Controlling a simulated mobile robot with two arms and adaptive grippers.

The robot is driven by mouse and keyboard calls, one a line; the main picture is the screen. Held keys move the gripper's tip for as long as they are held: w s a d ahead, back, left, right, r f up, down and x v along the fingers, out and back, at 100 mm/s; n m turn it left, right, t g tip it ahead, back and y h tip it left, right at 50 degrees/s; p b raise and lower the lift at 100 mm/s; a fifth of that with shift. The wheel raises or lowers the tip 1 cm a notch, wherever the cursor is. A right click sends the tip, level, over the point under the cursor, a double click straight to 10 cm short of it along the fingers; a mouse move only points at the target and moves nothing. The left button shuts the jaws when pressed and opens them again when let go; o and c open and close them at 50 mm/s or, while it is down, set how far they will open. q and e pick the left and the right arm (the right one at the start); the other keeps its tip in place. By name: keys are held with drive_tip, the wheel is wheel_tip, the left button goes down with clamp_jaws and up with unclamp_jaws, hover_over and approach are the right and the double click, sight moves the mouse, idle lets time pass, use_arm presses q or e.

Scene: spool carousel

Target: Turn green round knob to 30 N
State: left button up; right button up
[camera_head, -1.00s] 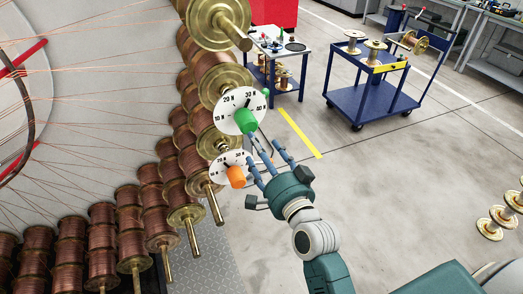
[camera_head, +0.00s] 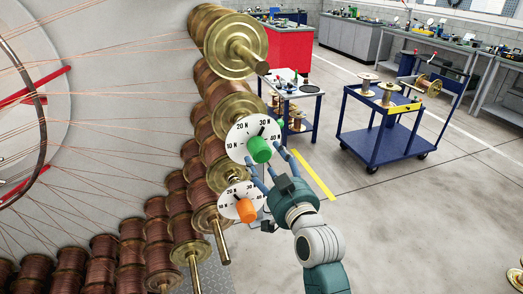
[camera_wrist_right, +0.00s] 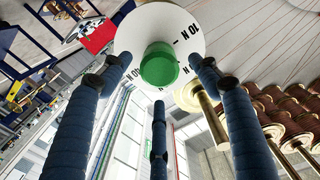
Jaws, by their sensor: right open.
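The green round knob (camera_head: 260,149) sits on a white dial (camera_head: 236,150) marked 10 N to 40. A dark pointer mark on the dial lies near the 30, though its exact reading is too small to tell. My right gripper (camera_head: 267,168) is open, its fingers just below and right of the green knob. In the right wrist view, the green knob (camera_wrist_right: 159,65) lies ahead between the spread fingertips (camera_wrist_right: 160,75), with no clear contact. The dial's numbers are partly cut off there. My left gripper is not in view.
An orange knob (camera_head: 246,210) on a second dial (camera_head: 229,198) sits close below. Brass-ended copper spools (camera_head: 235,45) and fine wires surround the dials on the left.

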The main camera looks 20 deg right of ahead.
sight(264, 156)
drive_tip(key=shift+w+p, duration=0.5)
drive_tip(key=shift+w, duration=1.9)
drive_tip(key=shift+a, duration=0.1)
drive_tip(key=c, duration=1.1)
drive_tip(key=shift+r+p, duration=0.15)
drive_tip(key=shift+p, duration=0.25)
drive_tip(key=shift+c, duration=0.2)
drive_tip(key=shift+m, duration=0.3)
